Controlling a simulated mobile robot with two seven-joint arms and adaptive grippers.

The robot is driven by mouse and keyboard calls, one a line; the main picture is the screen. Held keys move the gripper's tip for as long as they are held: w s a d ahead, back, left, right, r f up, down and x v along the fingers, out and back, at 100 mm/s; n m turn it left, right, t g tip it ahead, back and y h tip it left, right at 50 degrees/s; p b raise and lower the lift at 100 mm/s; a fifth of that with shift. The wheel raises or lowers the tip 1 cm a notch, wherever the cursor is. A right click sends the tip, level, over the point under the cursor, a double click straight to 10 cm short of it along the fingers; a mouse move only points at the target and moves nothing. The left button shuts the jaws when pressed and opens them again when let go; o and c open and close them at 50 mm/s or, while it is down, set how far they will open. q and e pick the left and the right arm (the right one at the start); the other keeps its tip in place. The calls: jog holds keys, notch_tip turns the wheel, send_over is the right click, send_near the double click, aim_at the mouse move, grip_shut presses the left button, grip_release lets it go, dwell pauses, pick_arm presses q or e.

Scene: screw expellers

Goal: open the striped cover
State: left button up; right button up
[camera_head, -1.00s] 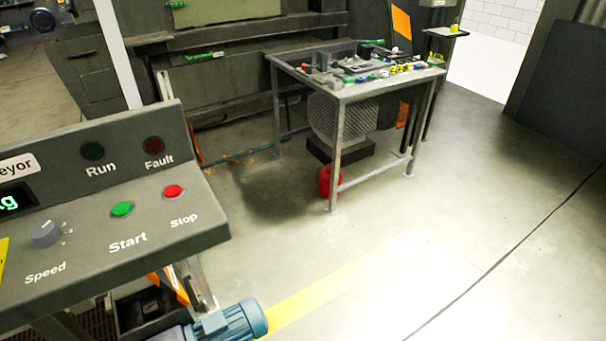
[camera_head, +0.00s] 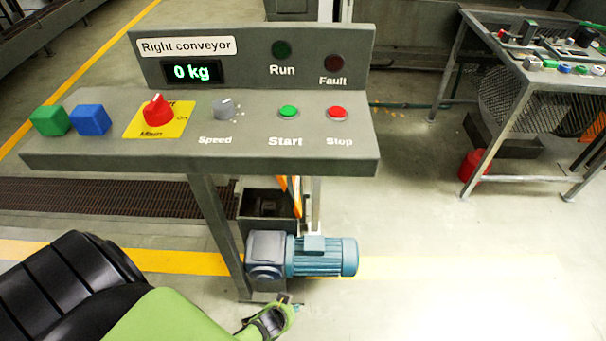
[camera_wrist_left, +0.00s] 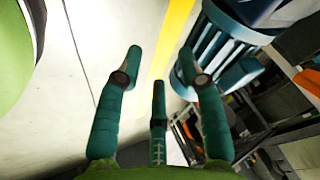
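No cover with clear stripes shows in full. Under the conveyor panel, a small orange and pale striped piece (camera_head: 290,190) is partly hidden by the panel and its leg; I cannot tell whether it is the cover. My left gripper (camera_head: 272,320) is low at the bottom of the head view, just below the blue motor. In the left wrist view its green fingers (camera_wrist_left: 160,68) are spread apart with nothing between them. The right gripper is out of view.
The right conveyor panel (camera_head: 250,152) carries a red knob (camera_head: 158,110), green and blue cubes, and Start and Stop buttons. The blue motor (camera_head: 322,256) sits beneath. A cluttered metal table (camera_head: 500,85) stands at right. Floor between is clear.

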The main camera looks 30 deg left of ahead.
pick_arm(q)
jog(key=w+a+r+t+y+b, duration=0.25)
jog(key=w+b, duration=0.25)
jog(key=w, duration=0.9)
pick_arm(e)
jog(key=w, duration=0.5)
pick_arm(q)
jog(key=w+a+r+n+t+y+b, duration=0.1)
jog(key=w+a+r+t+y+b, duration=0.35)
jog(key=r, duration=0.65)
jog(key=w+a+r+n+t+y+b, duration=0.1)
jog(key=w+a+r+t+y+b, duration=0.1)
jog(key=w+a+r+b, duration=0.75)
jog(key=shift+w+d+r+p, duration=0.1)
jog(key=shift+w+r+p, duration=0.5)
jog(key=shift+w, duration=0.3)
jog(key=shift+w+r+p, duration=0.35)
jog(key=shift+w+p, duration=0.35)
jog(key=shift+w, duration=0.15)
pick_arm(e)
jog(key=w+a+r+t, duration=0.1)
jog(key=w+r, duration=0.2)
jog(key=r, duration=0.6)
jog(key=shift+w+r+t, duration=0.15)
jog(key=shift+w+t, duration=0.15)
pick_arm(q)
grip_shut()
